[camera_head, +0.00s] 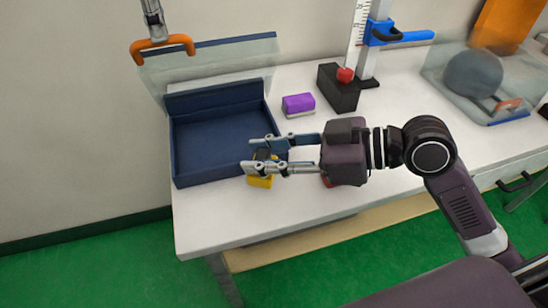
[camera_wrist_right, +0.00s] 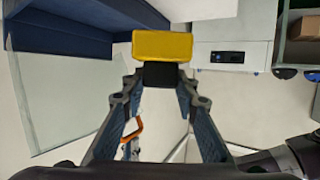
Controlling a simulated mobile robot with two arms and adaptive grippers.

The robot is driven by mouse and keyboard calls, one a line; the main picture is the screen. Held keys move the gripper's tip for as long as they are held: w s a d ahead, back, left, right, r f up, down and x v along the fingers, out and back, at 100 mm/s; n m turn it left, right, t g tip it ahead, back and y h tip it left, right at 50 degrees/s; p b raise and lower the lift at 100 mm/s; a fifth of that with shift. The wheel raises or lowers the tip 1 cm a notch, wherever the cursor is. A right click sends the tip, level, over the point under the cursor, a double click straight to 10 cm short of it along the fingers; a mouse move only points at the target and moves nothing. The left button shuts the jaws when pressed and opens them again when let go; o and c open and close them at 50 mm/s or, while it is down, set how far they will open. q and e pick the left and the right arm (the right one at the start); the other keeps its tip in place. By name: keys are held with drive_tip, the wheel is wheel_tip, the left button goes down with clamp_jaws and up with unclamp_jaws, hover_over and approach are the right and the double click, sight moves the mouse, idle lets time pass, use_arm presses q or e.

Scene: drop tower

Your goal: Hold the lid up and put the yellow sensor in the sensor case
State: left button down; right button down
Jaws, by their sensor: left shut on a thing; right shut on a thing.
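The blue sensor case (camera_head: 222,178) stands at the left of the table, open, and its inside looks empty. Its clear lid (camera_head: 215,62) is tilted up at the back and has an orange handle (camera_head: 162,47). My left gripper (camera_head: 155,30) is shut on this handle at the top left; most of that arm is out of view. My right gripper (camera_head: 265,153) is shut on the yellow sensor (camera_head: 260,182), beside the case's right front corner. In the right wrist view the yellow sensor (camera_wrist_right: 162,45) and its dark lower part sit between the fingertips (camera_wrist_right: 160,75).
A purple block (camera_head: 298,103) lies right of the case. Behind are a black block (camera_head: 338,92) with a red ball (camera_head: 345,75) and a ruler tower with a blue clamp (camera_head: 395,34). A clear bin (camera_head: 440,75) with a grey ball stands right.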

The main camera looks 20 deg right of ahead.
drive_tip(key=w+f, duration=0.1)
drive_tip(key=w, duration=0.3)
drive_tip(key=w+f, duration=0.1)
drive_tip(key=w, duration=0.3)
drive_tip(key=w+f, duration=0.1)
drive_tip(key=w, duration=0.3)
drive_tip(key=shift+w+f, duration=0.15)
drive_tip(key=shift+f, duration=1.3)
drive_tip(key=shift+f, duration=0.7)
drive_tip(key=c, duration=1.4)
unclamp_jaws()
drive_tip(key=shift+c, duration=0.2)
wheel_tip(320, 180, up, 11)
drive_tip(key=s, duration=0.1)
drive_tip(key=shift+f, duration=0.2)
